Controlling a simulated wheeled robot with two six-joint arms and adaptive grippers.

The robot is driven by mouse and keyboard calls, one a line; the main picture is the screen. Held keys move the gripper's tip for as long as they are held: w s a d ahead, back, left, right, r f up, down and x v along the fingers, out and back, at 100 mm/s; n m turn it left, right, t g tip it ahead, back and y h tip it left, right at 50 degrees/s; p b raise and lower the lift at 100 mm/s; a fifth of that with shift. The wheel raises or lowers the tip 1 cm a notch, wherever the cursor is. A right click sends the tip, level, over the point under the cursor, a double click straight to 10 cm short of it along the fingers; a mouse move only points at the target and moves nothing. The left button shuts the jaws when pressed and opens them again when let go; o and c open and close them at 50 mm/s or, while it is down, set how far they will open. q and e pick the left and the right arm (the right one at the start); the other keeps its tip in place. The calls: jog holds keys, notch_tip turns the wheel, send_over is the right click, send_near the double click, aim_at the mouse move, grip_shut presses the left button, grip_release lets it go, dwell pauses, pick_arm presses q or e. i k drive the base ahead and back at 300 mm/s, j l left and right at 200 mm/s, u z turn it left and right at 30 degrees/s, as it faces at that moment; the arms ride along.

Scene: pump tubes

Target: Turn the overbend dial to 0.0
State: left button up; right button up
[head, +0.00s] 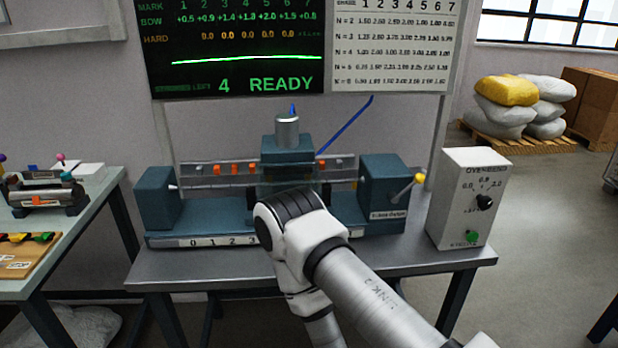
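The overbend dial is a black knob (484,202) on the front of a white control box (462,170) at the right end of the metal table. The scale around it reads 0.0 on the left, what looks like 0.9 at the top, and 2.0 on the right. The knob seems turned toward the right side of the scale, but its mark is too small to read surely. My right arm reaches in from the lower right and bends in front of the machine, left of the box. Neither of my grippers is visible, and nothing touches the knob.
A green button (471,237) sits below the knob. A teal bending machine (390,190) with a yellow-tipped lever (408,188) stands left of the box on the metal table (200,267). A dark screen (235,50) behind reads "4 READY". Another table (75,235) stands at left.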

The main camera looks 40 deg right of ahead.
aim_at(485, 202)
jog(key=z, duration=2.1)
